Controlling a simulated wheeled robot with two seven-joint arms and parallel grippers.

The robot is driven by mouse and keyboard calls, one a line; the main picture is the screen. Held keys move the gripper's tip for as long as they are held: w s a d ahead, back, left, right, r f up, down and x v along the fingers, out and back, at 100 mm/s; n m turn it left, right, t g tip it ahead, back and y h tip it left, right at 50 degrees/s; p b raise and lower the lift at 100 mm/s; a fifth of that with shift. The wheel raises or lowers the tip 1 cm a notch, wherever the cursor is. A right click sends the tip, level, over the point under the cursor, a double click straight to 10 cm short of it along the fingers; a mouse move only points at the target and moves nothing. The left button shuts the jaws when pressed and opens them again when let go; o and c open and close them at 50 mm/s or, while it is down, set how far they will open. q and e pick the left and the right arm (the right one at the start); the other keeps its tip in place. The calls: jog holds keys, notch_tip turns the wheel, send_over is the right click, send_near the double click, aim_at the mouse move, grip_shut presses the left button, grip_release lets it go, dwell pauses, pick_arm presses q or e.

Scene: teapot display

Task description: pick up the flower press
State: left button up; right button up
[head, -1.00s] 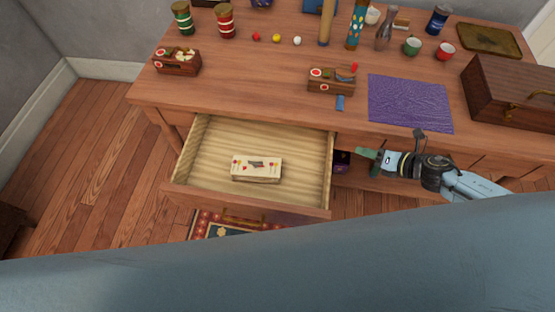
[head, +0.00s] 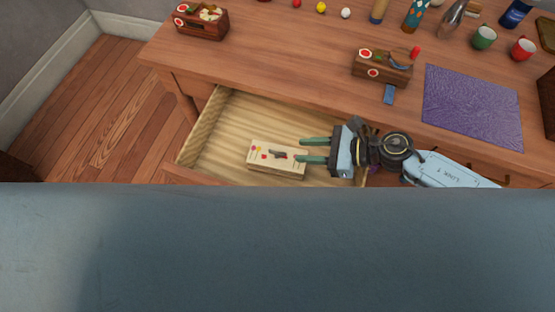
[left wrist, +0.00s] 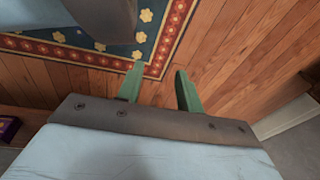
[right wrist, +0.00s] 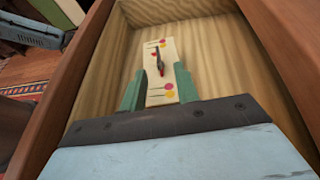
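The flower press looks like a cream block with coloured flower pictures and a dark fitting on top (head: 268,157). It lies in the open wooden drawer (head: 208,134), and the right wrist view shows it lengthwise ahead (right wrist: 161,47). My right gripper (head: 300,150) is open at the right end of the press, fingers pointing left. In the right wrist view its fingertips (right wrist: 160,68) stand on either side of the near part of the press; I cannot tell whether they touch it. My left gripper (left wrist: 159,70) is open and empty above the wooden floor.
The desk top above the drawer carries a wooden box (head: 383,68), a purple mat (head: 470,105), another wooden box (head: 202,22) and cups. The drawer walls stand close around my right gripper. A patterned rug (left wrist: 150,35) lies on the floor.

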jog(key=x, duration=0.2)
jog(key=shift+w+a+f, duration=0.1)
jog(key=shift+a+f, duration=0.05)
jog(key=shift+a, duration=0.1)
jog(key=x, duration=0.4)
jog(key=shift+a+f+b, duration=0.15)
jog(key=shift+a+b, duration=0.15)
jog(key=shift+a, duration=0.05)
jog(key=shift+a+f, duration=0.1)
jog(key=shift+a, duration=0.3)
pick_arm(q)
jog(key=shift+w+d+r, duration=0.1)
jog(key=shift+w+r, duration=0.45)
jog(key=shift+w, duration=0.3)
pick_arm(e)
grip_shut()
